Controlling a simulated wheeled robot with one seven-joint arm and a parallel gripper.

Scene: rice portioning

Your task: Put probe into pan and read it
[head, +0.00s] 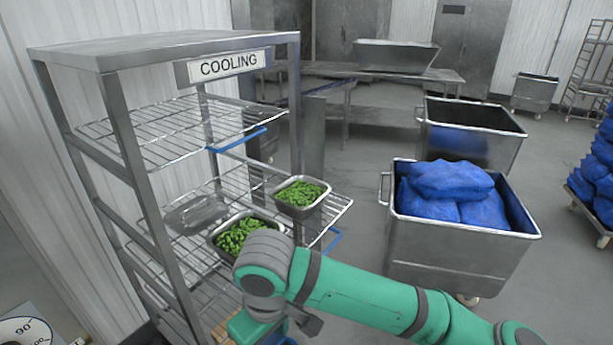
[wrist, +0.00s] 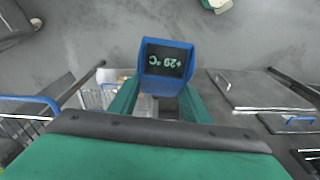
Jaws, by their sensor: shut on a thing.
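My gripper (wrist: 160,100) is shut on a blue probe (wrist: 166,44), whose dark display reads about +29 °C, upside down in the wrist view. The probe's tip is hidden. In the head view my gripper is mostly hidden behind my wrist, low in front of the rack. A steel pan of green food (head: 240,234) sits on the middle shelf just behind my wrist. A second pan of green food (head: 301,195) stands to its right on the pulled-out shelf. Whether the probe touches any food cannot be told.
The COOLING rack (head: 110,55) has wire shelves and blue-edged rails. An empty-looking steel pan (head: 196,213) lies at the left on the middle shelf. A steel cart of blue bags (head: 460,255) stands to the right, another cart (head: 470,135) behind it. A dial sign (head: 27,330) is at lower left.

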